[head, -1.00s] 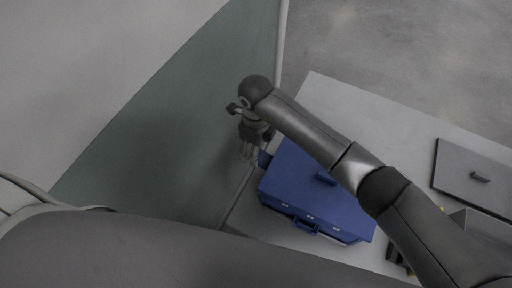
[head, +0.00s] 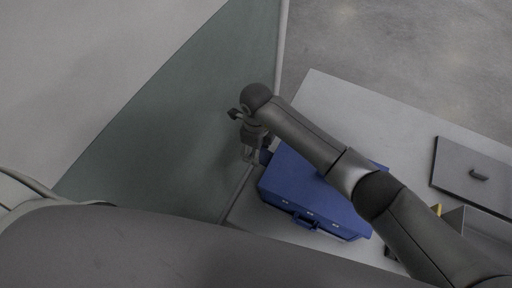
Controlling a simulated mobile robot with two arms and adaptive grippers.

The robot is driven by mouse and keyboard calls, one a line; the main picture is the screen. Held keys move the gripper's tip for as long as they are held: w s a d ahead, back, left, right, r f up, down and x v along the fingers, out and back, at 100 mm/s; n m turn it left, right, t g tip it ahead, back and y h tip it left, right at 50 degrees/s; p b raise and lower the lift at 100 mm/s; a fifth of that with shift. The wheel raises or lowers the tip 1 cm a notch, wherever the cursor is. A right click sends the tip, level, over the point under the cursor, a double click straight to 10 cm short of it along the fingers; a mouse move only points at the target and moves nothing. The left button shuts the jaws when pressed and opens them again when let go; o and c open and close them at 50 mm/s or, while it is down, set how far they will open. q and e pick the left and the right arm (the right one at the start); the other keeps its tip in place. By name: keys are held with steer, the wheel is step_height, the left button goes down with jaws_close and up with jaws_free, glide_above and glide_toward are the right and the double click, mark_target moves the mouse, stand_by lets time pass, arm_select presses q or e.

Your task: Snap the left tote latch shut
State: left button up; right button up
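The blue tote (head: 308,192) sits on the grey table with its lid on. A small blue latch part (head: 265,156) sticks out at its left end. A blue handle-like piece (head: 304,223) shows on its front side. My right gripper (head: 250,156) points down beside the tote's left end, close to the latch part; I cannot tell whether they touch. Its fingers are small and dark, and their opening is unclear. My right arm covers part of the lid. My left arm crosses the bottom of the view, and its gripper is out of view.
The table (head: 345,100) has free room behind the tote. A grey panel with a dark handle (head: 474,174) lies at the right. A grey open box (head: 478,232) and a small yellow piece (head: 437,209) are near my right arm. A greenish panel (head: 180,140) stands at the left.

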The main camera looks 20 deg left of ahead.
steer(key=shift+d+r+y, duration=0.15)
steer(key=shift+d+y, duration=0.05)
steer(key=shift+y, duration=0.2)
steer(key=shift+d+r+y+b, duration=0.1)
steer(key=shift+d+y+b, duration=0.2)
steer(key=shift+y, duration=0.4)
steer(key=y+b, duration=0.1)
steer(key=t+y+b, duration=0.1)
steer(key=b, duration=0.1)
steer(key=shift+s+d+r+y, duration=0.15)
steer(key=shift+d+r+y, duration=0.15)
steer(key=shift+d, duration=0.1)
steer(key=shift+r+b, duration=0.15)
steer(key=shift+b, duration=0.35)
steer(key=shift+d+r+y, duration=0.1)
steer(key=shift+r+y, duration=0.15)
steer(key=shift+y, duration=0.05)
steer(key=o, duration=0.9)
